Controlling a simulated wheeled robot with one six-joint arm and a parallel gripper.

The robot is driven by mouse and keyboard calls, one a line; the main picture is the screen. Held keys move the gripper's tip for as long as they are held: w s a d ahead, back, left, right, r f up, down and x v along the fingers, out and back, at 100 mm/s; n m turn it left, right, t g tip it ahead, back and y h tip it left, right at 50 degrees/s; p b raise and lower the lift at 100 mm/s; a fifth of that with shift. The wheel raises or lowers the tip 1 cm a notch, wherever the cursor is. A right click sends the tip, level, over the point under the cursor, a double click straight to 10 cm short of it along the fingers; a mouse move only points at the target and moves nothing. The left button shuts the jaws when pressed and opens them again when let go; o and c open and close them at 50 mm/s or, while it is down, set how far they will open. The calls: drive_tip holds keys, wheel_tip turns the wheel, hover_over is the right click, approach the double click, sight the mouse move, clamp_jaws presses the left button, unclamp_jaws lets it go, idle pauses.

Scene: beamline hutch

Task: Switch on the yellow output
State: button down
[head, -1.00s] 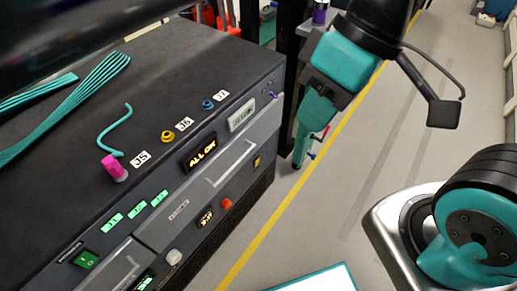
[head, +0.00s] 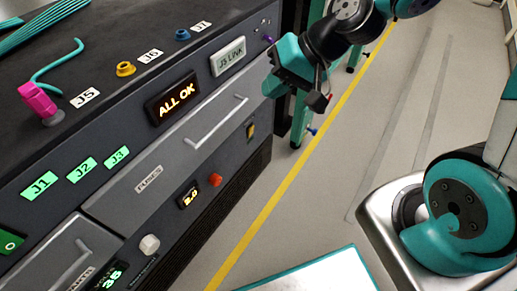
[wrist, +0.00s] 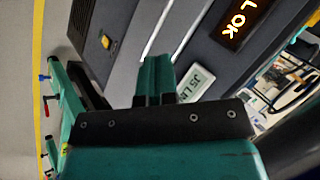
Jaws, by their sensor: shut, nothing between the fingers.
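The dark rack cabinet (head: 150,185) fills the left of the head view. A yellow socket (head: 125,69) marked J6 sits on its top, between a pink plug (head: 38,101) at J5 and a blue socket (head: 182,34) at J7. A small yellow switch-like piece (head: 251,130) is on the front face at the right; it also shows in the wrist view (wrist: 106,41). Its position, on or off, is unclear. My gripper (head: 270,87) is in front of the cabinet's right end, near the J5 LINK panel (head: 228,57). Its teal fingers (wrist: 155,75) are shut and empty.
The front carries a lit ALL OK display (head: 173,98), green J1, J2 and J3 lamps (head: 81,170), a drawer handle (head: 216,122), a red knob (head: 215,180) and a white knob (head: 149,244). Clear floor with a yellow line (head: 290,177) lies to the right.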

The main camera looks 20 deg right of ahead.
drive_tip(key=w+d+f+m+t+b, duration=0.1)
drive_tip(key=w+d+f+m+b, duration=0.1)
drive_tip(key=f, duration=0.6)
drive_tip(key=w+d+f+m+t+h+b, duration=0.1)
drive_tip(key=w+d+f+m+t+b, duration=0.1)
drive_tip(key=f+b, duration=0.4)
drive_tip(key=w+d+f+m+t+b, duration=0.1)
drive_tip(key=w+d+f+m+b, duration=0.2)
drive_tip(key=f, duration=0.8)
drive_tip(key=d+m+b, duration=0.1)
drive_tip(key=d+m, duration=0.1)
drive_tip(key=shift+w+d+f+t+h, duration=0.2)
drive_tip(key=shift+d+t+h, duration=0.1)
drive_tip(key=shift+d+t, duration=0.1)
drive_tip(key=b, duration=0.4)
approach(252, 131)
drive_tip(key=x, duration=0.5)
drive_tip(key=shift+w+f, duration=0.1)
drive_tip(key=shift+f, duration=0.4)
drive_tip(key=shift+w+a+r, duration=0.15)
drive_tip(key=shift+w+a, duration=0.15)
drive_tip(key=shift+w, duration=0.05)
